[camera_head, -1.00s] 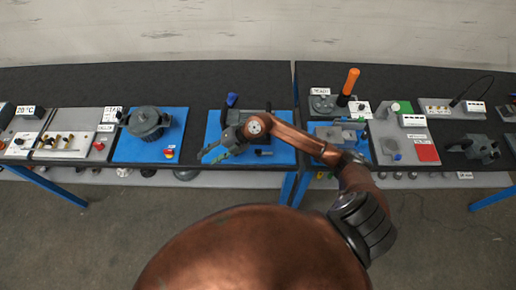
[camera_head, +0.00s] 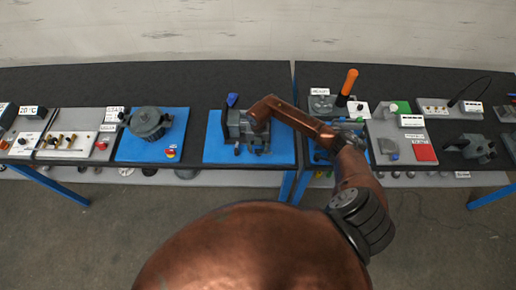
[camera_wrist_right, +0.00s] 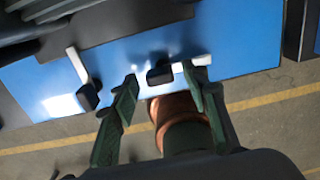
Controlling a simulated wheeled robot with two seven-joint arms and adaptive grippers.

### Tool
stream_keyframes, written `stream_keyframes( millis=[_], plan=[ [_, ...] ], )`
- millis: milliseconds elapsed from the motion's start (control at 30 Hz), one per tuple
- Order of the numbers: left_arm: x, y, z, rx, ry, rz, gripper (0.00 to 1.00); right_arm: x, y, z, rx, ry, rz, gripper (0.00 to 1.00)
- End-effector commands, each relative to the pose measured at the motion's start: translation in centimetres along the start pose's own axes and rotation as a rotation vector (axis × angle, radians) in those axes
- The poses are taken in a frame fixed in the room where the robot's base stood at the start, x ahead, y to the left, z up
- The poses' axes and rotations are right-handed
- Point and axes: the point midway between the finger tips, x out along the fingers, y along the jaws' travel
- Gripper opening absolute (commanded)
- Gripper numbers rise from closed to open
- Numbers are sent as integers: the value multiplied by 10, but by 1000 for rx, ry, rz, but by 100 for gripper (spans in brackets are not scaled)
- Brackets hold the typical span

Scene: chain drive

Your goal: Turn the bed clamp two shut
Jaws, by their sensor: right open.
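In the right wrist view two dark clamp knobs with pale bar handles show on the blue plate (camera_wrist_right: 240,45). The left clamp (camera_wrist_right: 88,96) has its bar slanting up to the left. The other clamp (camera_wrist_right: 160,73) has its bar pointing right. I cannot tell from any label which is bed clamp two. My right gripper (camera_wrist_right: 166,80) is open, its green fingers on either side of the right-hand clamp, with no clear contact. My left gripper is not in view.
A blue handle (camera_head: 232,100) stands at the machine's back left. A grey pot-like unit (camera_head: 148,122) is on another blue plate to the left. An orange handle (camera_head: 349,82) rises at the right. Bare black bench lies between the plates.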

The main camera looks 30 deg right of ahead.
Motion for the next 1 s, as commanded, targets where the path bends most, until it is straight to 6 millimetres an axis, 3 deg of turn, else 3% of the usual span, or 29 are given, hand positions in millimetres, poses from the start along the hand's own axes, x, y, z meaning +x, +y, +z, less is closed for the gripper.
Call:
stream_keyframes(
  millis=[333,1000],
  plan=[
    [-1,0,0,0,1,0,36,6,0,0,0,1,0,42],
    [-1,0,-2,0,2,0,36,6,0,0,0,0,0,0]
  ],
)
